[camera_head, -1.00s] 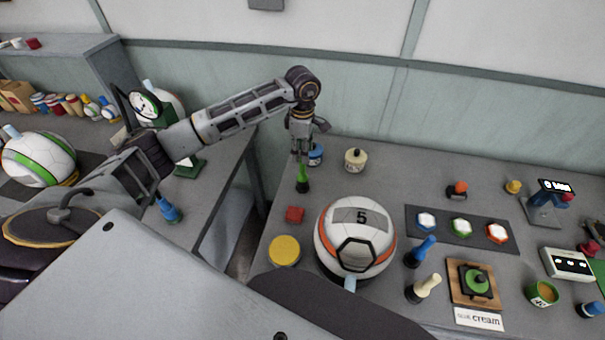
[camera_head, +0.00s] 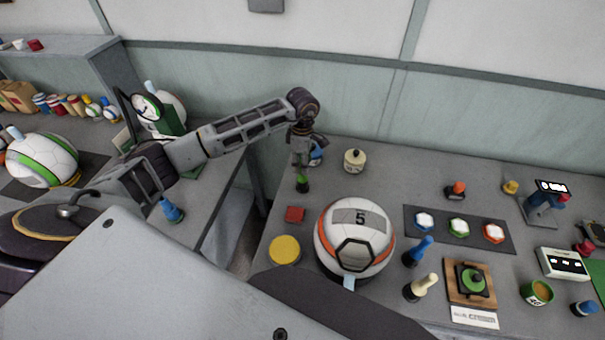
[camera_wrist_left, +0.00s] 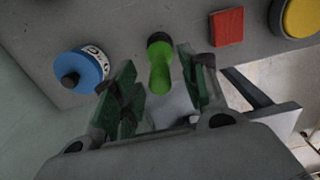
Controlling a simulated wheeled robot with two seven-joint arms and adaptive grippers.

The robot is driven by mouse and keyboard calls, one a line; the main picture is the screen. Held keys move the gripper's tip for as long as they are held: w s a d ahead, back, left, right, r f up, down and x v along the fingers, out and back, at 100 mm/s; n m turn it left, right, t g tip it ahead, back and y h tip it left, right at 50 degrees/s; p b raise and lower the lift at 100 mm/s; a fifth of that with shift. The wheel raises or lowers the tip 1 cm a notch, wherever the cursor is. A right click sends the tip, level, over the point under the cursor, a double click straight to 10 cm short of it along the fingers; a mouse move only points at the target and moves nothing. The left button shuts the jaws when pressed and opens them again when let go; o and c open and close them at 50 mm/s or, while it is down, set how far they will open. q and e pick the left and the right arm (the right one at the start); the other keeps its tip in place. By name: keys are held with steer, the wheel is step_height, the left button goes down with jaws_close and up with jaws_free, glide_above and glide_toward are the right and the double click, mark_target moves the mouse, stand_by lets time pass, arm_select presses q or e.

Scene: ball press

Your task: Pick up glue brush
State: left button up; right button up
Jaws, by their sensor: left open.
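A green piece with a black foot (camera_head: 302,186), which looks like the glue brush, stands upright near the left edge of the right-hand table. In the left wrist view its green handle (camera_wrist_left: 160,72) is between the two fingers, with a gap on each side. My left gripper (camera_head: 301,161) points down over it and is open and empty. In the left wrist view the open gripper (camera_wrist_left: 163,96) has its dark green finger pads on either side. The gripper hides the upper handle in the head view. My right gripper is not in view.
A blue jar (camera_wrist_left: 83,68) stands close beside the left gripper. A red block (camera_head: 295,214), a yellow disc (camera_head: 284,249) and a ball marked 5 (camera_head: 357,236) are nearer. A cream jar (camera_head: 354,160) stands to the right. Open table lies beyond the ball.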

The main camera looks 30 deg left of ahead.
arm_select(q)
steer(key=shift+c, duration=0.3)
steer(key=c, duration=0.7)
jaws_close()
steer(key=shift+r+b, duration=0.95)
steer(key=shift+r, duration=4)
